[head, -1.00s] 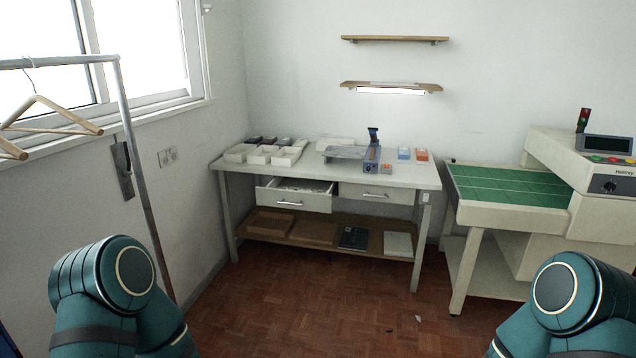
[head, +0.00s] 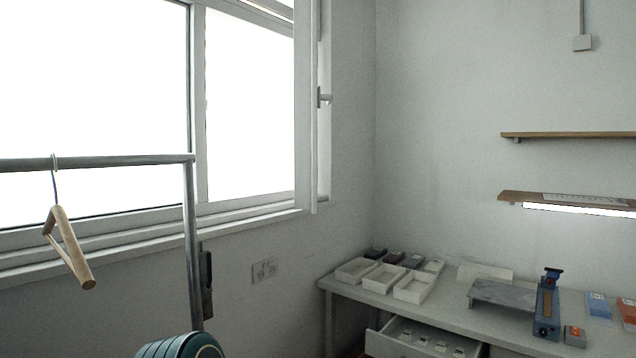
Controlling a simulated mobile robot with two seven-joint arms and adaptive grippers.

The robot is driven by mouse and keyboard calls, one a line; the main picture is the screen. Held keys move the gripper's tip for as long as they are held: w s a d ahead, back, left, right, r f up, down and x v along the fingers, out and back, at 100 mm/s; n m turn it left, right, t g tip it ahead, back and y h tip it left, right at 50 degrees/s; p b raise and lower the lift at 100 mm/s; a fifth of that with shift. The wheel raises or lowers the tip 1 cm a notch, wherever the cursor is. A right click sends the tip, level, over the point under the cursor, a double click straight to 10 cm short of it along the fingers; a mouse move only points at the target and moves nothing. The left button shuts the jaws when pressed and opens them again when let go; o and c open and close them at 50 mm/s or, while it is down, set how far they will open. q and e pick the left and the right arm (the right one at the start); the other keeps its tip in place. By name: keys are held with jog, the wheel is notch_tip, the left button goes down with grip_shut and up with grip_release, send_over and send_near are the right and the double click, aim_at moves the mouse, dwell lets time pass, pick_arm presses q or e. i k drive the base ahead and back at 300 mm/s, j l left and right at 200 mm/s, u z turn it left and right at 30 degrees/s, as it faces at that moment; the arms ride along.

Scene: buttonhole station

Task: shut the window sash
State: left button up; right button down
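The window sash (head: 306,130) shows in the head view as a narrow white frame seen almost edge-on, at the right end of the window. It stands open, swung in from the window frame (head: 198,110). A small handle (head: 325,98) sticks out on its right side, at about mid-height. The lower end of the sash hangs just above the sill. Neither of my grippers is in view; only a teal part of my own arm shows at the bottom left.
A metal clothes rail (head: 190,240) with a wooden hanger (head: 68,245) stands in front of the window at the left. A workbench (head: 425,318) with white trays (head: 414,287), a blue tool (head: 547,305) and an open drawer (head: 400,345) is at the lower right. Shelves (head: 570,135) hang above it.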

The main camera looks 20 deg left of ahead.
aim_at(306, 90)
jog(key=i+u, duration=0.15)
jog(key=i, duration=0.3)
jog(key=i+l+u, duration=0.2)
jog(key=i, duration=0.3)
jog(key=i+u, duration=0.15)
jog(key=i, duration=0.3)
